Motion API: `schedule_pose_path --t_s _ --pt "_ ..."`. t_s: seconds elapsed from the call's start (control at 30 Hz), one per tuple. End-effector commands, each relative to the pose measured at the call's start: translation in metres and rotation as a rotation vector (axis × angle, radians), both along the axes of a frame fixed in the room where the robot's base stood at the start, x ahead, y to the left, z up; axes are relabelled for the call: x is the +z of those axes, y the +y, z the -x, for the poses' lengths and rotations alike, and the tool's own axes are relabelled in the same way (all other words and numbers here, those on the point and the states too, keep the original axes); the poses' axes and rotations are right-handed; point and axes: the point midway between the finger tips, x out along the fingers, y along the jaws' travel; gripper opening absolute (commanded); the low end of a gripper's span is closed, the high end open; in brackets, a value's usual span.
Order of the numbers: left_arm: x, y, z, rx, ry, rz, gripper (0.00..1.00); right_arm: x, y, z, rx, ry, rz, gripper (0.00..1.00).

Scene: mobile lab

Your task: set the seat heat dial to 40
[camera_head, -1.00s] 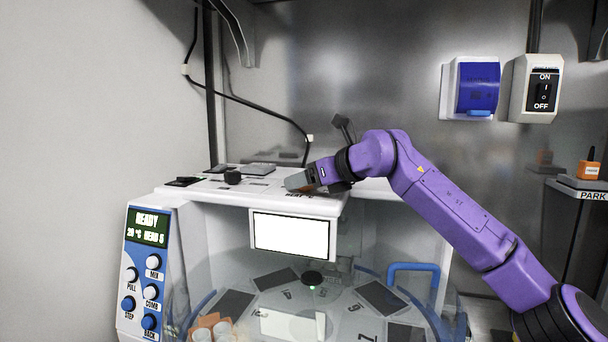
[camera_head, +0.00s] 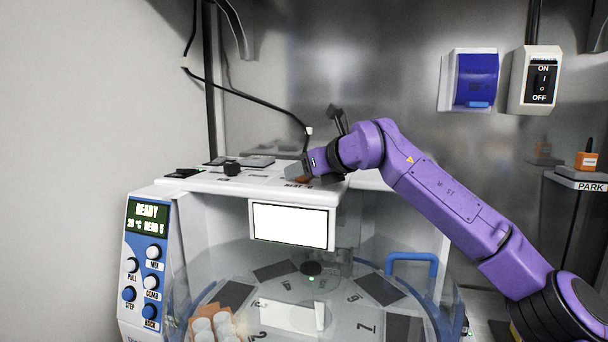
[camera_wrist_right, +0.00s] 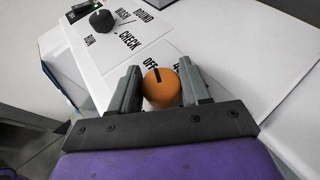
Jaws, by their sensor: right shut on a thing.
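An orange round knob (camera_wrist_right: 160,88) with a black pointer line stands on the white machine top. The word OFF and a partly hidden label starting with 4 are printed beside it. The pointer line points roughly towards OFF in the right wrist view. My right gripper (camera_wrist_right: 158,91) is shut on the knob, with one grey finger on each side. In the head view my right gripper (camera_head: 299,171) is down at the machine's top front edge and hides most of the knob. My left gripper is not in view.
A black dial (camera_head: 231,168) stands left on the same top, with RUN, CHECK, WASH and ROUND labels around it in the wrist view. A READY panel (camera_head: 148,215) with buttons is at the left. A clear-covered carousel (camera_head: 310,300) lies below.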

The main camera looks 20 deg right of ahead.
Motion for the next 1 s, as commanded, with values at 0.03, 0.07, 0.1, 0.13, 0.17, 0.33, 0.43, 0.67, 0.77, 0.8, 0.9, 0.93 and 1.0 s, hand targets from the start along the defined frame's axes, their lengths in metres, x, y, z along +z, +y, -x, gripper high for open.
schedule_pose_path --t_s 0.03,0.07,0.1,0.13,0.17,0.33,0.43,0.67,0.77,0.8,0.9,0.93,1.0 --pt "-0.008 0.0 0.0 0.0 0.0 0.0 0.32 -0.002 0.0 0.001 -0.031 -0.005 0.002 0.16" --pt "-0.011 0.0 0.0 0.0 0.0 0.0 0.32 -0.002 0.0 0.001 -0.053 -0.006 0.003 0.16" --pt "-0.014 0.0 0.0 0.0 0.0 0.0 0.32 -0.002 0.0 0.001 -0.085 -0.006 0.003 0.16" --pt "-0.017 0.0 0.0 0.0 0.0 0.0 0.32 -0.002 0.0 0.001 -0.108 -0.005 0.002 0.16" --pt "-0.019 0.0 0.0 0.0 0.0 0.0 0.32 -0.002 0.0 0.001 -0.134 -0.007 0.003 0.16" --pt "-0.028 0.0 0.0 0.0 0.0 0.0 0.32 0.0 0.001 0.001 -0.288 -0.007 0.003 0.16" --pt "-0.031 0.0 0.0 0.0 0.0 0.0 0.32 0.001 0.001 0.001 -0.378 -0.007 0.002 0.16" --pt "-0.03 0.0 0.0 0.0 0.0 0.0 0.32 0.003 0.001 0.001 -0.56 -0.006 0.001 0.16" --pt "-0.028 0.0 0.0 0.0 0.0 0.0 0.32 0.003 0.001 0.0 -0.624 -0.004 0.001 0.16" --pt "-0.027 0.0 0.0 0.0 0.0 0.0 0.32 0.003 0.002 0.001 -0.644 -0.005 0.001 0.16" --pt "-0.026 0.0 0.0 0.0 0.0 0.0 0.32 0.003 0.002 0.0 -0.691 -0.005 0.001 0.16" --pt "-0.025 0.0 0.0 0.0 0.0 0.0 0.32 0.003 0.002 0.0 -0.703 -0.005 0.0 0.16" --pt "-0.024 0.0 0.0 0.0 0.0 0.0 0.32 0.002 0.001 0.0 -0.726 -0.003 -0.001 0.16"
